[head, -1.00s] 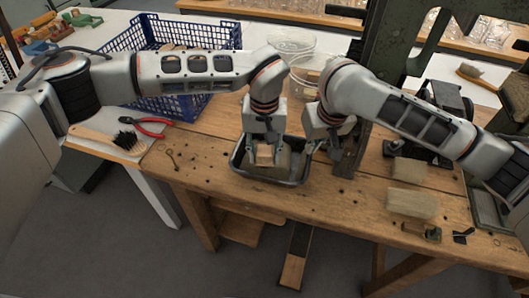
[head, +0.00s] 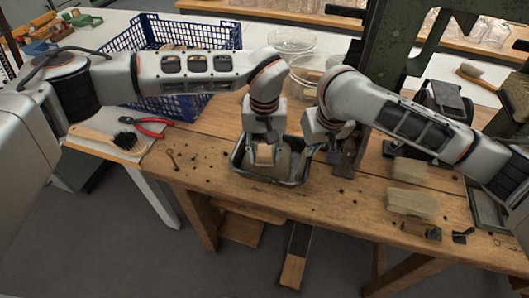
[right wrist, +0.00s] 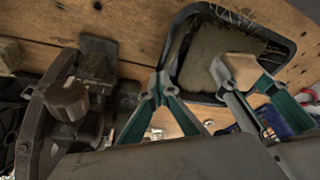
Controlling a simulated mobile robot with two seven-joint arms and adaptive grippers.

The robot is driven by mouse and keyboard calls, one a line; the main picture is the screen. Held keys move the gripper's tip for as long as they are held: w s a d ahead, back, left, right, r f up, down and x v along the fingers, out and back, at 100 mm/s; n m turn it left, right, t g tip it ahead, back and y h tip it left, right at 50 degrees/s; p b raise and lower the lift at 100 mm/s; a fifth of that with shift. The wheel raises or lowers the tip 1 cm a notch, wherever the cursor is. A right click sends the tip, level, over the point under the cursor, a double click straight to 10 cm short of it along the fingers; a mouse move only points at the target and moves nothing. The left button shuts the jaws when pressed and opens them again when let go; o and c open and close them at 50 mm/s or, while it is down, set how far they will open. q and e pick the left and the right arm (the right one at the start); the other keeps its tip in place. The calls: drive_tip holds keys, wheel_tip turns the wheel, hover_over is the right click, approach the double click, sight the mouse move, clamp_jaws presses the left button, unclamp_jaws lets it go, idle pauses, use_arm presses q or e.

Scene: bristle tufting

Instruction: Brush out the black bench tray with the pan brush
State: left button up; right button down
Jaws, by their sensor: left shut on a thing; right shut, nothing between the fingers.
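The black bench tray (head: 296,181) stands on the wooden bench, partly covered by my grippers. My left gripper (head: 264,157) is over the tray, shut on a pale wooden block-like piece (head: 264,154), which also shows in the right wrist view (right wrist: 241,68). A grey-brown mass (right wrist: 205,52) lies beside and under this piece in the tray; I cannot tell whether it is the pan brush's bristles. Thin pale hairs (right wrist: 232,17) show along the tray's edge. My right gripper (right wrist: 158,88) is shut and empty at the tray's rim; whether it touches is unclear.
A black-bristled brush (head: 125,142) and red-handled pliers (head: 150,124) lie at the left. A blue crate (head: 120,43) and clear bowls (head: 292,40) stand behind. A dark machine post (head: 385,60) and pale blocks (head: 412,202) are at right. The front-left bench is mostly clear.

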sight(271, 161)
use_arm(q)
drive_tip(key=shift+f, duration=1)
drive_tip(key=shift+w, duration=0.1)
drive_tip(key=shift+w+d+r, duration=0.1)
drive_tip(key=shift+w+d, duration=0.1)
drive_tip(key=shift+w, duration=0.65)
drive_tip(key=shift+w+d, duration=0.2)
drive_tip(key=shift+w, duration=0.6)
drive_tip(key=shift+s+a+f, duration=0.15)
drive_tip(key=shift+s, duration=0.45)
drive_tip(key=shift+s+a+f, duration=0.15)
drive_tip(key=shift+s, duration=0.5)
drive_tip(key=shift+s+a+f, duration=0.15)
drive_tip(key=shift+s, duration=0.45)
drive_tip(key=shift+s+d, duration=0.3)
drive_tip(key=shift+d, duration=0.3)
drive_tip(key=shift+c, duration=0.3)
drive_tip(key=shift+d, duration=0.3)
drive_tip(key=shift+w+d+r, duration=0.1)
drive_tip(key=shift+w+d, duration=0.1)
drive_tip(key=shift+w, duration=0.65)
drive_tip(key=shift+w+d+r, duration=0.1)
drive_tip(key=shift+w+d, duration=0.05)
drive_tip(key=shift+w, duration=0.7)
drive_tip(key=shift+w+r, duration=0.15)
drive_tip(key=shift+w, duration=0.1)
